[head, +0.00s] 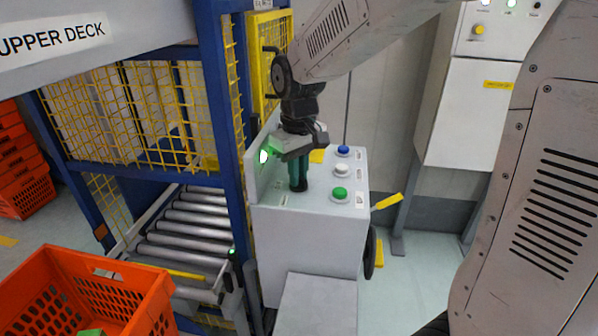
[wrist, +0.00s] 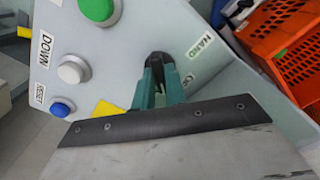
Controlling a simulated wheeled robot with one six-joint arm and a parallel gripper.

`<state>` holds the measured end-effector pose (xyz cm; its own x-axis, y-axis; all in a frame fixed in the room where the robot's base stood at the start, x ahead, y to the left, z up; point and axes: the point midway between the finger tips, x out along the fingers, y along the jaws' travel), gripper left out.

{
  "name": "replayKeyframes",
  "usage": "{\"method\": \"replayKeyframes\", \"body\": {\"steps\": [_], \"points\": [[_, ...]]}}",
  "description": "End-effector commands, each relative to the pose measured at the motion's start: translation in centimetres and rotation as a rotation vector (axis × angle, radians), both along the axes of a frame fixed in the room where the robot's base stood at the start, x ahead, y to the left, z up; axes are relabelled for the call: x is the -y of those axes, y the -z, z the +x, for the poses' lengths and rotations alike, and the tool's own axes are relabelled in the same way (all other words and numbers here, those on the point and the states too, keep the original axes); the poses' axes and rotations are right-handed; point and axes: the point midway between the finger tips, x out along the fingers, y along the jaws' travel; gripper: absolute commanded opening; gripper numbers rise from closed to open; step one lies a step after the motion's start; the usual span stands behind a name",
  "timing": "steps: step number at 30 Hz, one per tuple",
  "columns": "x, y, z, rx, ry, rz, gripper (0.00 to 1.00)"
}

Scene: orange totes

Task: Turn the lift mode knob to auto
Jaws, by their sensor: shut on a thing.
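The lift mode knob is a small black knob (wrist: 158,60) on the top panel of a grey control box (head: 325,250). My gripper (head: 298,186) points down onto the panel, its green fingers closed around the knob. In the wrist view the fingertips (wrist: 159,68) meet at the knob, beside a label reading HAND (wrist: 200,47). The fingers cover most of the knob, so I cannot tell which way it points. No AUTO label is readable.
Green (head: 339,194), white (head: 342,171) and blue (head: 343,151) buttons stand close by on the panel. Left is a roller conveyor (head: 185,228) in a blue frame with yellow mesh. An orange tote (head: 140,308) is at front left. A white cabinet (head: 468,115) stands behind.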

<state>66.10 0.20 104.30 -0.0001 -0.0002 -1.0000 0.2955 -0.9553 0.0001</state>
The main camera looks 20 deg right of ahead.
Motion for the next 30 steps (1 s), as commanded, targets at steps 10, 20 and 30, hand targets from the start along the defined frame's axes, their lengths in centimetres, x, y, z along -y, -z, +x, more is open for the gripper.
{"method": "replayKeyframes", "body": {"steps": [10,20,30], "points": [[0.01,-0.02,-0.04,-0.001,0.109,0.0,0.0],[0.01,-0.02,-0.05,-0.001,0.12,0.0,0.0],[0.01,0.0,-0.04,-0.001,0.119,0.0,0.35]]}}
